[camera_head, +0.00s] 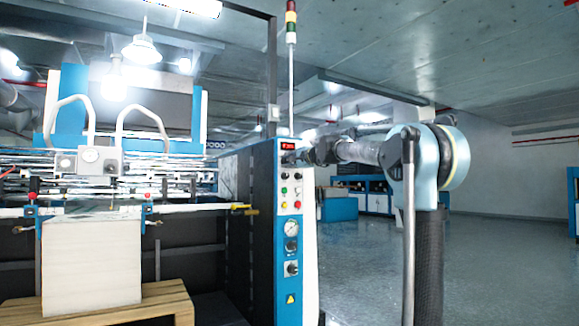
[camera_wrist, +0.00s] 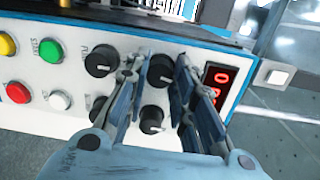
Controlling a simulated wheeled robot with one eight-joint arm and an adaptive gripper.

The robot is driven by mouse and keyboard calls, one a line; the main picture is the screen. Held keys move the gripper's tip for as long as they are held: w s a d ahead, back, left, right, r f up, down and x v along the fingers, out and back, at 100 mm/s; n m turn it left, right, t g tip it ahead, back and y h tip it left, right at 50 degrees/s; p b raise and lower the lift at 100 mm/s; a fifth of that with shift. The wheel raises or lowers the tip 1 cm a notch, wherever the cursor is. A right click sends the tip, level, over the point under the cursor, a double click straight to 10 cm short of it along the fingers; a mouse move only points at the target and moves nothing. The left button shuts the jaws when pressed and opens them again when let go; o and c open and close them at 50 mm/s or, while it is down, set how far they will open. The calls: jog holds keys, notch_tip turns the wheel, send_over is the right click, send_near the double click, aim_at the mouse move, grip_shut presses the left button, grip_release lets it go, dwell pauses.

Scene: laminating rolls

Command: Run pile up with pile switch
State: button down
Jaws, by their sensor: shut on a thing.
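The control panel (camera_head: 290,230) stands at the middle of the head view, with a red display, coloured buttons, a gauge and knobs. My gripper (camera_head: 306,156) is at its upper part, at the panel's right side. In the wrist view, my gripper (camera_wrist: 161,66) has its two fingers on either side of a black rotary knob (camera_wrist: 160,71) and is shut on it. The knob's label is hidden, so I cannot tell whether it is the pile switch. The pile (camera_head: 92,262), a tall white stack, stands upright on a wooden pallet (camera_head: 160,302) at lower left.
Another black knob (camera_wrist: 100,60) sits just left of my fingers, and one more (camera_wrist: 151,119) lies between them, nearer my palm. The red display (camera_wrist: 217,88) is close to the right finger. The floor (camera_head: 350,260) right of the panel is clear.

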jog(key=shift+f+n, duration=0.1)
jog(key=shift+n, duration=1)
jog(key=c, duration=1.3)
grip_release()
jog(key=shift+c, duration=0.2)
jog(key=v, duration=1.1)
jog(key=shift+s+d, duration=0.25)
jog(key=shift+s, duration=0.1)
